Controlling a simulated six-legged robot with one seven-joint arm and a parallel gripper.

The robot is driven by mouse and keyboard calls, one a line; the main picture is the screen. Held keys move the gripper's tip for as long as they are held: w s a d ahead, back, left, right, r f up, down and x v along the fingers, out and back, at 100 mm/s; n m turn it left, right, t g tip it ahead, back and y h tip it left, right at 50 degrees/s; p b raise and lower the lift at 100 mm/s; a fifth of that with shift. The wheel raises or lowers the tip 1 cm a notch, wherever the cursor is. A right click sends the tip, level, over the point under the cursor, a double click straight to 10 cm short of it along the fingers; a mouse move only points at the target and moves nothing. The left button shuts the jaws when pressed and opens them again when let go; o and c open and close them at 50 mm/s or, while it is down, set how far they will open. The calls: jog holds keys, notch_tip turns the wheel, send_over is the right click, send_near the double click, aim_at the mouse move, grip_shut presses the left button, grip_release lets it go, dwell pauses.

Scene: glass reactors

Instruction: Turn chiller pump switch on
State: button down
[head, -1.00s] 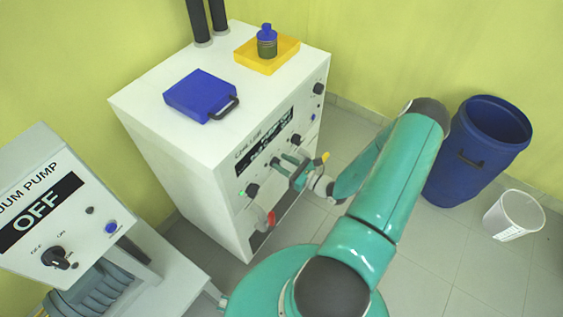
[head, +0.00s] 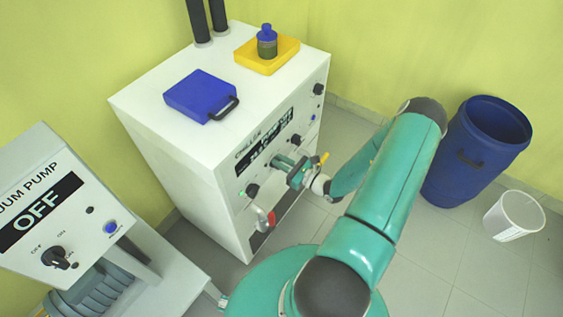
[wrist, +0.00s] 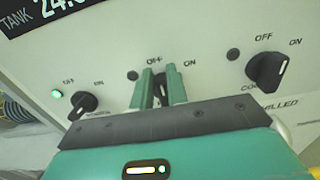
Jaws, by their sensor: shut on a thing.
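The chiller (head: 170,140) is a white cabinet with a front panel of black knobs and a dark display, also seen in the wrist view (wrist: 200,45). My gripper (head: 282,163) is at this panel. In the wrist view its two green fingers (wrist: 161,92) are shut on the middle black knob switch (wrist: 160,88), one on each side. OFF and ON are printed above this knob, and the small lamp at its upper left is dark. Its name label is hidden behind my gripper.
A left knob (wrist: 83,104) has a lit green lamp; a right knob (wrist: 266,71) has a dark lamp. A red-handled valve (head: 269,220) is below the panel. The vacuum pump (head: 60,215), reading OFF, stands left. A blue barrel (head: 478,150) and white bucket (head: 513,215) stand right.

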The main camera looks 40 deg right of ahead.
jog(key=shift+s+f+m, duration=0.1)
jog(key=shift+f+m, duration=0.25)
jog(key=shift+m, duration=0.05)
jog(key=m, duration=0.3)
jog(key=d+f+m, duration=0.1)
jog(key=m, duration=0.7)
jog(key=shift+w+d+f, duration=0.2)
jog(key=shift+w, duration=0.05)
jog(key=c, duration=1.4)
grip_release()
jog(key=shift+w+d+r, duration=0.1)
jog(key=shift+d, duration=0.05)
